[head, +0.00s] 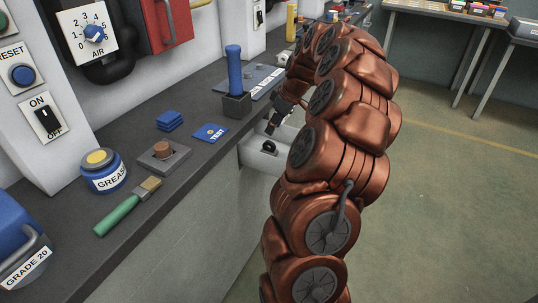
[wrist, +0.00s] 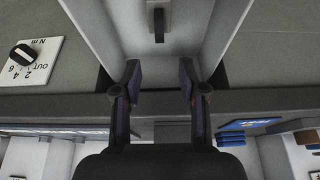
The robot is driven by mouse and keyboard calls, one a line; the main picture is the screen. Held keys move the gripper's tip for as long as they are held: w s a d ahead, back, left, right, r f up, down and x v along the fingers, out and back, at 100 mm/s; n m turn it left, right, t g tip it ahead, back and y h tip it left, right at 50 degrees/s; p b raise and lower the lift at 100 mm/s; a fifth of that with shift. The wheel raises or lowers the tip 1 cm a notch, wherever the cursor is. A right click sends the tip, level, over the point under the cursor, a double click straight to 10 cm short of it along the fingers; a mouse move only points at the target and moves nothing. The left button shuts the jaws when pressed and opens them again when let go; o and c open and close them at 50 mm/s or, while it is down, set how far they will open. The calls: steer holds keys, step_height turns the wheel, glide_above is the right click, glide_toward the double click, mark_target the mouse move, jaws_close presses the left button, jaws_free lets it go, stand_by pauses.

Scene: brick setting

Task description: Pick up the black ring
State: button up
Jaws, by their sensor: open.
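The black ring (head: 269,147) shows small and dark in the pale open drawer (head: 258,162) below the bench edge in the head view. My gripper (head: 273,122) is above the drawer in the head view, partly hidden by my arm. In the wrist view my gripper (wrist: 160,75) is open and empty, its two fingers apart. The dark shape lies beyond the fingertips, roughly in line with the gap, not touching them.
On the bench (head: 205,160) are a blue-handled tool in a dark holder (head: 234,75), a blue TEST card (head: 211,133), blue pads (head: 170,120), a brown knob on a plate (head: 163,151), a brush (head: 127,207) and a grease jar (head: 103,170).

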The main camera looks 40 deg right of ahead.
mark_target(269, 142)
steer(key=shift+d+f, duration=0.2)
steer(key=shift+f, duration=0.2)
steer(key=shift+x, duration=1.05)
steer(key=shift+s+p+x, duration=0.15)
steer(key=shift+s+x, duration=0.1)
steer(key=shift+x, duration=1.05)
steer(key=shift+s+p+x, duration=0.15)
steer(key=shift+s+x, duration=0.05)
steer(key=shift+x, duration=1.1)
steer(key=shift+a+f, duration=0.1)
steer(key=shift+c, duration=0.4)
jaws_close()
